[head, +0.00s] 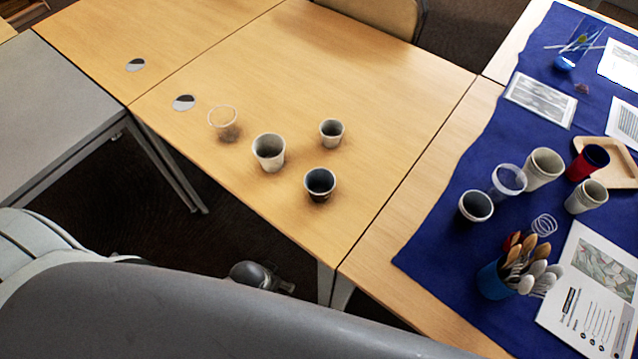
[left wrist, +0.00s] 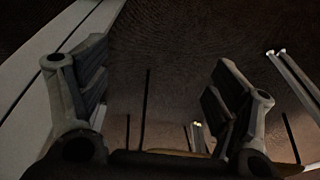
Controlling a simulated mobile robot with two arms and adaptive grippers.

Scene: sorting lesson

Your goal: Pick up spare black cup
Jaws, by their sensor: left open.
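A black cup (head: 320,183) with a pale rim stands upright on the wooden table, nearest its front edge in a small group of cups. Another dark cup (head: 475,206) with a pale rim stands on the blue cloth at the right. I cannot tell from the pictures which one is the spare. My left gripper (left wrist: 158,92) shows in the left wrist view with its two fingers wide apart and nothing between them. It points toward the dark floor, and no cup is in that view. My right gripper is not in view.
Near the black cup stand a grey-white cup (head: 269,152), a small grey cup (head: 331,133) and a clear cup (head: 223,122). The blue cloth (head: 440,240) holds several cups, a utensil holder (head: 494,281) and papers. The far middle of the wooden table (head: 300,60) is clear.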

